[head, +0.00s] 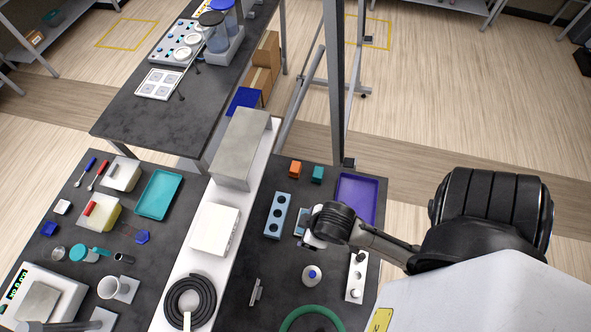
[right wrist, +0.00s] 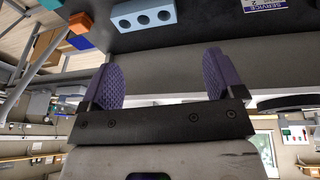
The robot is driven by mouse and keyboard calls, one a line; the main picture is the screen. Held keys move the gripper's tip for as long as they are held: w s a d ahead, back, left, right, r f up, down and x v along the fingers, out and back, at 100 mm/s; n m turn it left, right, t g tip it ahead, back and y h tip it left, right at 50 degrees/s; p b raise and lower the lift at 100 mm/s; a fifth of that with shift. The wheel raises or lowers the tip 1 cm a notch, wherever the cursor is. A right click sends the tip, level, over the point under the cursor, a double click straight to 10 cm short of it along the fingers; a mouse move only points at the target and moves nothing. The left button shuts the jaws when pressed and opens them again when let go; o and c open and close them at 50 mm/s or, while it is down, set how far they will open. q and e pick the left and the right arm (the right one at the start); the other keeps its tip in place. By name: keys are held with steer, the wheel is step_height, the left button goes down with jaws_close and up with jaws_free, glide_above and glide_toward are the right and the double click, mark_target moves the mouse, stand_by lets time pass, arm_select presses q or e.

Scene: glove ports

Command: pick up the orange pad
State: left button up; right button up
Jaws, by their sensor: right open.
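The orange pad (head: 295,169) is a small orange block at the far left of the right-hand dark table in the head view, beside a teal block (head: 317,174). In the right wrist view the orange pad (right wrist: 80,22) shows at the upper left, outside the jaws. My right gripper (head: 311,243) is over the middle of that table, on the near side of the pad and apart from it. Its two purple ridged fingers are spread with nothing between them in the right wrist view (right wrist: 160,72). I cannot make out my left gripper.
A blue block with holes (head: 277,216) stands between the pad and the table's near part. A purple tray (head: 357,197) lies right of the teal block. A white strip with knobs (head: 356,277), a small bottle (head: 312,275) and a green ring (head: 310,312) lie nearer.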

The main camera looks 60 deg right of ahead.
steer(key=w+d+f+h+b, duration=0.2)
steer(key=w+d+f+b, duration=0.15)
steer(key=w+d, duration=0.4)
steer(key=n+g+y+b, duration=0.15)
steer(key=g+b, duration=0.25)
steer(key=b, duration=0.5)
glide_above(294, 166)
steer(key=shift+f, duration=3.95)
steer(key=shift+m+y, duration=0.25)
steer(key=shift+y, duration=0.2)
step_height(294, 166, down, 6)
steer(key=shift+s+a+f, duration=0.1)
steer(key=shift+a+f, duration=0.05)
steer(key=shift+f, duration=1)
step_height(294, 166, down, 4)
steer(key=shift+r, duration=0.1)
steer(key=shift+f, duration=0.35)
